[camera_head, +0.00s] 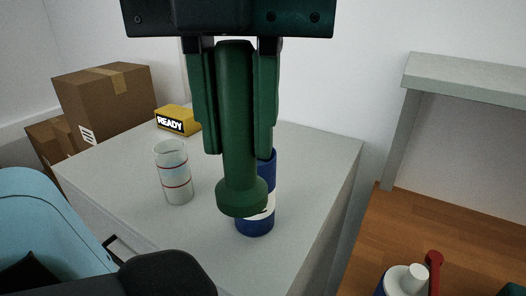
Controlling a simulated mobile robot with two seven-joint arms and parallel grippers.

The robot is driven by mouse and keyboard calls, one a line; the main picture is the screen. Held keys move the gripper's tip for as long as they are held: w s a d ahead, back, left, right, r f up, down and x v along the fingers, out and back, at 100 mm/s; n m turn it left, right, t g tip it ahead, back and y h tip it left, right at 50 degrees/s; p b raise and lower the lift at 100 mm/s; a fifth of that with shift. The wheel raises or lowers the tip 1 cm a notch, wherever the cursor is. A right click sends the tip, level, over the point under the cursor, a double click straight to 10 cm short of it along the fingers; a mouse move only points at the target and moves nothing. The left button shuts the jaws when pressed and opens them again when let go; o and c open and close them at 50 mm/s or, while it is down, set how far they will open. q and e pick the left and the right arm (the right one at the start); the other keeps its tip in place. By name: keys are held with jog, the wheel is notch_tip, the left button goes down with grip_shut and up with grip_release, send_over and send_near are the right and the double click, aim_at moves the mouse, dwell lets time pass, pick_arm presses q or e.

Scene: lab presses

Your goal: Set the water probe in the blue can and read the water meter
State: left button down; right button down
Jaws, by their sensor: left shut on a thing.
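My left gripper (237,150) comes down from the top centre, close to the camera. Its two green fingers are shut on a dark green cylinder with a wide flange at its lower end, probably the water probe (240,188). The probe hangs nearly upright. It overlaps the blue can (256,228) in the picture; the can, with a white band, stands on the grey table behind it. The can's top is mostly hidden, and I cannot tell whether the probe is over it. A yellow box with a black READY display, likely the water meter (172,119), sits at the back. My right gripper is out of view.
A clear glass with coloured bands (176,186) stands left of the can on the grey table (310,150). Cardboard boxes (104,98) are at the back left. A grey shelf (460,75) is at right. A white-capped container (400,280) and red-handled object (434,272) are lower right.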

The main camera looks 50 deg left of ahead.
pick_arm(q)
jog(key=shift+w+a, duration=0.2)
jog(key=w+a+f+p, duration=0.1)
jog(key=w+a, duration=0.8)
jog(key=a, duration=0.1)
jog(key=shift+w+a+f+p, duration=0.2)
jog(key=shift+w+p, duration=0.05)
jog(key=shift+p, duration=0.15)
jog(key=f, duration=0.2)
jog(key=a+f, duration=0.1)
jog(key=shift+w+f, duration=0.35)
jog(key=shift+w, duration=0.05)
jog(key=shift+f, duration=0.2)
jog(key=c, duration=1.2)
grip_release()
